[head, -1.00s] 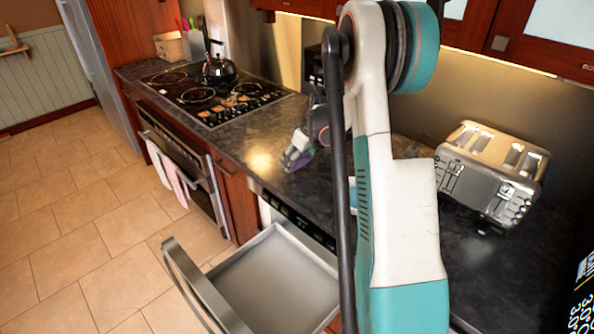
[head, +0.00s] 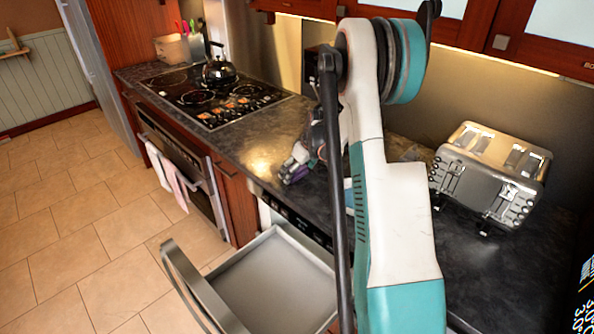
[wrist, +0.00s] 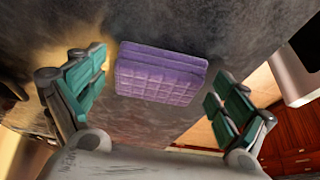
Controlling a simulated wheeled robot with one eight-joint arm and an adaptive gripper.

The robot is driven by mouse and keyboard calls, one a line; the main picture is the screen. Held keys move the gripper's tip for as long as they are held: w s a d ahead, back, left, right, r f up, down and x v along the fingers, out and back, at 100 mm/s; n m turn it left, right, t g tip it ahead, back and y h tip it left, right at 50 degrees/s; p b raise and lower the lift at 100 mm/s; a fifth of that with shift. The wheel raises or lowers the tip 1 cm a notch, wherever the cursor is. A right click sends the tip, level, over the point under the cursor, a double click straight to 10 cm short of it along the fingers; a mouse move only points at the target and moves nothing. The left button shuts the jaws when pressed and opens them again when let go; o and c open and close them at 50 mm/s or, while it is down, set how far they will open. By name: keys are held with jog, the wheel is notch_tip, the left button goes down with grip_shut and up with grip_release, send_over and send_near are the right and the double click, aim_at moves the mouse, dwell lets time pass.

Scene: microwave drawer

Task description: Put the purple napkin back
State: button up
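The purple napkin (wrist: 160,75) looks like a folded, quilted pad on the dark countertop in the wrist view. My gripper (wrist: 157,80) is open, with its green-padded fingers on either side of the napkin. The left finger stands a little apart from it; the right finger is close to its right edge, and I cannot tell whether it touches. In the head view, my gripper (head: 297,168) is low over the counter near its front edge, partly hidden by my arm. The napkin is hard to make out there. The microwave drawer (head: 262,275) is pulled open below the counter and looks empty.
A steel toaster (head: 490,175) stands on the counter at the right. A black kettle (head: 218,70) sits on the cooktop (head: 215,98) at the back left. Towels (head: 168,175) hang from the oven handle. The tiled floor (head: 90,220) at the left is clear.

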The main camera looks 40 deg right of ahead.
jog(key=shift+r, duration=0.1)
jog(key=p+v, duration=0.2)
jog(key=v, duration=1)
jog(key=shift+p, duration=0.3)
jog(key=shift+w+r, duration=0.1)
